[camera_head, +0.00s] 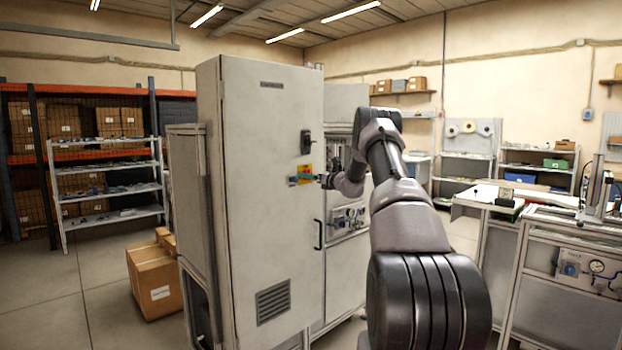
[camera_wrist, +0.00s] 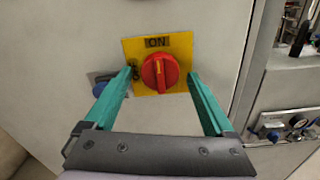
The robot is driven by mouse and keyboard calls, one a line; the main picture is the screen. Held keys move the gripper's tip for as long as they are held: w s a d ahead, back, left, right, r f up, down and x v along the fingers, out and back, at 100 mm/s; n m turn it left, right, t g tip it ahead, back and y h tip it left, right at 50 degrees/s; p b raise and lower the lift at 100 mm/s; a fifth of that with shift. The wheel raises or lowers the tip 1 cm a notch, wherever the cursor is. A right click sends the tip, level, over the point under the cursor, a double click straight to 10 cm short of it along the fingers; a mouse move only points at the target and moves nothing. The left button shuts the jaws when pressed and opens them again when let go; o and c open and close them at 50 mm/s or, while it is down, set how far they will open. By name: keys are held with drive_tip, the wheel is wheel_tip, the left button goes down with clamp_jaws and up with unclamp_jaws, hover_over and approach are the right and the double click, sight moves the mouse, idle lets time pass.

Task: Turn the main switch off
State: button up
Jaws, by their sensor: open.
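The main switch (camera_wrist: 160,73) is a round red knob on a yellow plate (camera_wrist: 184,45) with the word ON above it. In the wrist view its grip bar stands close to upright, tilted slightly. The yellow plate also shows small in the head view (camera_head: 305,171), on the tall grey cabinet door (camera_head: 262,215). My gripper (camera_wrist: 162,76) is open, with one green finger on each side of the knob. I see gaps between the fingers and the knob. In the head view the gripper (camera_head: 312,179) is at the plate, and the knob is mostly hidden.
A black latch (camera_head: 306,142) is above the plate and a black door handle (camera_head: 318,234) is below. A grey-blue fitting (camera_wrist: 104,84) is beside the plate, near the left finger. Cardboard boxes (camera_head: 154,279) stand on the floor left of the cabinet. A workbench (camera_head: 560,240) is at right.

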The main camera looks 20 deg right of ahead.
drive_tip(key=shift+c, duration=0.3)
drive_tip(key=c, duration=1.3)
drive_tip(key=shift+n, duration=0.3)
drive_tip(key=shift+w+d+r+n, duration=0.1)
drive_tip(key=shift+d+n, duration=0.05)
drive_tip(key=shift+n, duration=4.15)
drive_tip(key=shift+d+n, duration=0.1)
drive_tip(key=shift+n, duration=4.2)
